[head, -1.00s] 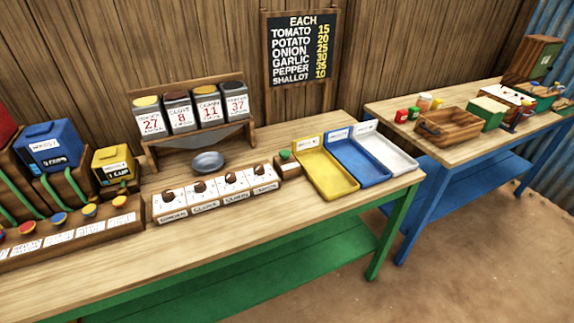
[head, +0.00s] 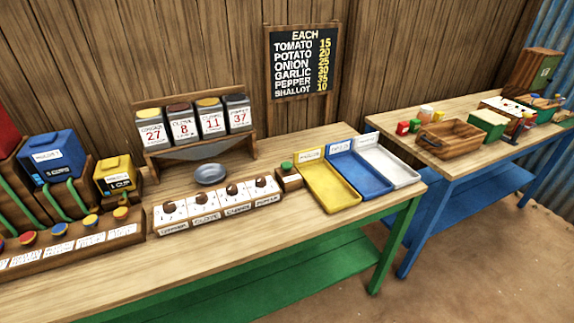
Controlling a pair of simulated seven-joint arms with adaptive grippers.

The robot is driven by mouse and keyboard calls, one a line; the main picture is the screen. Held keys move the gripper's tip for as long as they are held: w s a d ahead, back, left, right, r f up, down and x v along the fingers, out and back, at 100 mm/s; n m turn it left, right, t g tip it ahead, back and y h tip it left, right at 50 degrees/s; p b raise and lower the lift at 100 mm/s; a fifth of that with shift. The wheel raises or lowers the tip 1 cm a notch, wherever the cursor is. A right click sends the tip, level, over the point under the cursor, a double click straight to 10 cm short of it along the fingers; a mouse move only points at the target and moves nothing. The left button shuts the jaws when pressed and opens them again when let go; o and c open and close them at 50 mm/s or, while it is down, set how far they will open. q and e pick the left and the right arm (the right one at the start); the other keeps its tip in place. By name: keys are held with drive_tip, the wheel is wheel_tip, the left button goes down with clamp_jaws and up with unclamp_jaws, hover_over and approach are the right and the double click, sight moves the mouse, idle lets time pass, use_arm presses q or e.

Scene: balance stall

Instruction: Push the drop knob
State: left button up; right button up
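A small wooden block with a green knob (head: 287,166) on top stands on the near table, at the right end of a row of dials. It carries no label I can read. The dial box (head: 218,204) has several brown round knobs on white faces, with name labels along its front. A grey-blue round dish (head: 210,174) sits behind the dial box, below a wooden rack (head: 200,150) of numbered spice canisters. Neither of my grippers is in view.
Yellow (head: 328,188), blue (head: 362,174) and white (head: 392,164) trays lie right of the green knob. Blue (head: 50,160) and yellow (head: 115,176) dispensers stand at left, with coloured knobs before them. The near table's front strip is clear. A second table (head: 400,128) holds a wooden crate.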

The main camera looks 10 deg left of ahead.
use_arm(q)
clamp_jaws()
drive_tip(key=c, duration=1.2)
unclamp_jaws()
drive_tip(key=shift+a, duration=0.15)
